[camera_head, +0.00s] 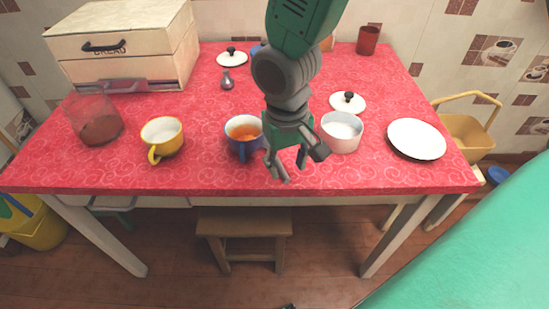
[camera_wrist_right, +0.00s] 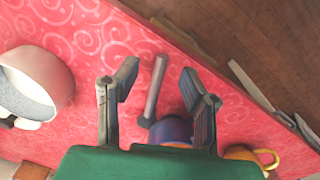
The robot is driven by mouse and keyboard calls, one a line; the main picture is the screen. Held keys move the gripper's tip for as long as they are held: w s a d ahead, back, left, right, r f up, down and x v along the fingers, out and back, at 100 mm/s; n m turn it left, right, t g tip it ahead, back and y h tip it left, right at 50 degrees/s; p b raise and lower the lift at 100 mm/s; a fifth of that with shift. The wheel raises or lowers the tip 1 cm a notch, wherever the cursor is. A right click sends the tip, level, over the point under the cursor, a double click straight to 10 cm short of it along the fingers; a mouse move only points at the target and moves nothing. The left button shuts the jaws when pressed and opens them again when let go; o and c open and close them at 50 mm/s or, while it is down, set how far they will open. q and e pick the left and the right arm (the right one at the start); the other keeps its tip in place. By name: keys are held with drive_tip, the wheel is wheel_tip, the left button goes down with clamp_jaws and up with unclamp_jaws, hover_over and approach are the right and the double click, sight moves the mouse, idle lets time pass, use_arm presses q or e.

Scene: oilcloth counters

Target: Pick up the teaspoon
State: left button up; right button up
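A slim grey bar, which looks like the teaspoon (camera_wrist_right: 155,88), lies on the red cloth between my fingers in the right wrist view. Its darker end is beside the blue mug (camera_wrist_right: 172,128). In the head view my own gripper hides that spot, and I cannot make the teaspoon out. My right gripper (camera_head: 296,166) is open above the cloth, between the blue mug (camera_head: 240,147) and the white pot (camera_head: 342,141). Its two fingers stand apart on either side of the bar in the wrist view (camera_wrist_right: 160,92), with no contact visible. My left gripper is not in view.
The red table (camera_head: 330,178) also holds a yellow mug (camera_head: 162,144), a glass jar (camera_head: 98,127), a bread box (camera_head: 122,42), a white plate (camera_head: 416,139) and a lid (camera_head: 347,103). The front edge is close to the gripper. A stool (camera_head: 245,220) stands below.

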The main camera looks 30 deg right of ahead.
sight(286, 176)
drive_tip(key=f, duration=0.1)
drive_tip(key=f+b, duration=0.1)
drive_tip(key=f, duration=0.1)
drive_tip(key=shift+w+f, duration=0.2)
drive_tip(key=shift+f, duration=0.1)
drive_tip(key=shift+r, duration=0.15)
clamp_jaws()
